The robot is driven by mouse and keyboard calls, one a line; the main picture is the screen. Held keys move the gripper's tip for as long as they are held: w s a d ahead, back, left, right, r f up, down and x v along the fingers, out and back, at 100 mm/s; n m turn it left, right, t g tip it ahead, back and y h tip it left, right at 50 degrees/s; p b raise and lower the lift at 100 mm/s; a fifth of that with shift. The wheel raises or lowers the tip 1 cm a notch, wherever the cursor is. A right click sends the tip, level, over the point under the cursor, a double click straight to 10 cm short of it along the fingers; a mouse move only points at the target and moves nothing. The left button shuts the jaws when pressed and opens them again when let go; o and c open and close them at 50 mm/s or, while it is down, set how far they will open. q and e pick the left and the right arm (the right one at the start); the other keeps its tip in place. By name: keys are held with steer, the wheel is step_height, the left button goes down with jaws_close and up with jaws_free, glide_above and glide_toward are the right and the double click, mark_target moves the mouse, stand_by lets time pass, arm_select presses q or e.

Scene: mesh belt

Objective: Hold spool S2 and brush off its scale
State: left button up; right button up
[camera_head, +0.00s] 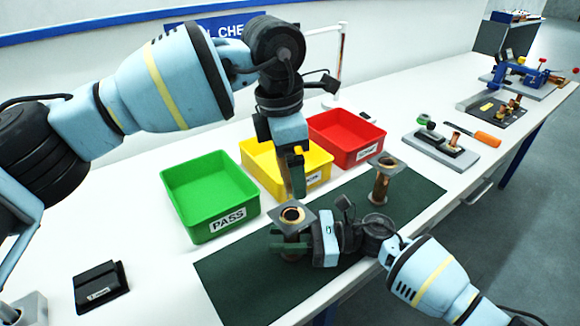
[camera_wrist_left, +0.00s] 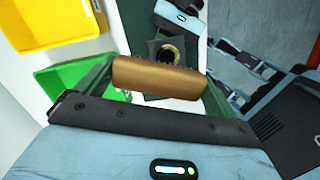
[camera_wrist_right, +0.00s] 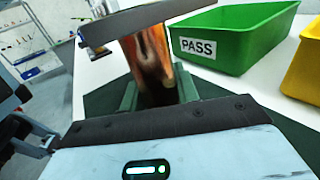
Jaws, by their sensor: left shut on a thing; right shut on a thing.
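My right gripper (camera_head: 290,246) is shut on a copper spool (camera_head: 292,216) with square grey flanges, upright at the front of the dark green mat (camera_head: 238,284). In the right wrist view the fingers clasp the spool's brown-streaked copper body (camera_wrist_right: 150,65) below its top flange. No S2 marking is legible. My left gripper (camera_head: 297,158) is shut on a brush (camera_head: 298,180), held above the spool. In the left wrist view the brush's tan handle (camera_wrist_left: 155,77) lies across the fingers, with the spool's round opening (camera_wrist_left: 168,53) beyond it. Whether bristles touch the spool cannot be told.
A second spool (camera_head: 385,178) stands on the mat to the right. Green PASS (camera_head: 190,225), yellow (camera_head: 246,160) and red (camera_head: 380,139) bins stand behind the mat. A black box (camera_head: 101,287) lies left. An orange-handled tool (camera_head: 487,139) lies farther right.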

stand_by(0.3)
steer(key=o, duration=1.2)
steer(key=shift+c, duration=0.2)
steer(key=d, duration=1.2)
steer(key=shift+w, duration=0.25)
